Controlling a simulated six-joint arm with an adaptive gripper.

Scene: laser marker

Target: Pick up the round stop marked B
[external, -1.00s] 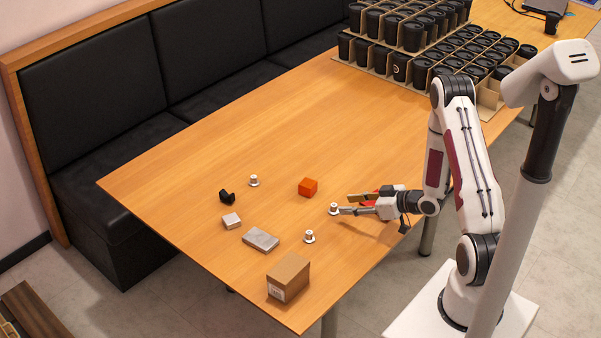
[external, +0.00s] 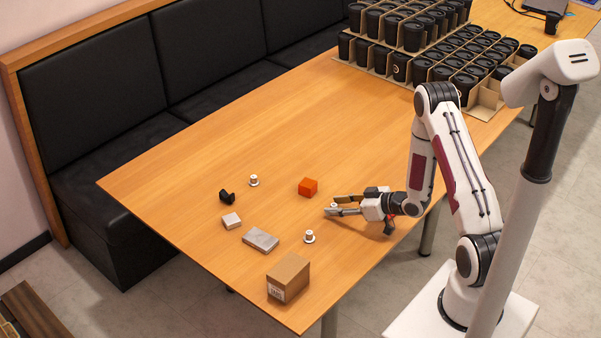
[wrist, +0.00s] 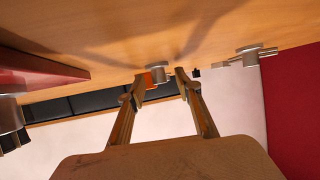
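Three small silvery round stops stand on the table; no letter can be read on any, so I cannot tell which is B. One stop (external: 334,206) is at my gripper (external: 333,204), its lower part partly hidden by a finger. Another stop (external: 253,181) stands further left, and a third (external: 309,237) stands nearer the front. My gripper is open, fingers low over the table and pointing left. In the wrist view a stop (wrist: 155,72) shows in the gap just beyond the fingertips of my gripper (wrist: 160,86). I cannot tell whether the fingers touch it.
An orange cube (external: 307,187) sits just beyond the fingertips. A black piece (external: 227,197), a small pale block (external: 232,221), a grey block (external: 260,239) and a cardboard box (external: 288,279) lie left and front. Black cups in a cardboard tray (external: 483,111) fill the far end.

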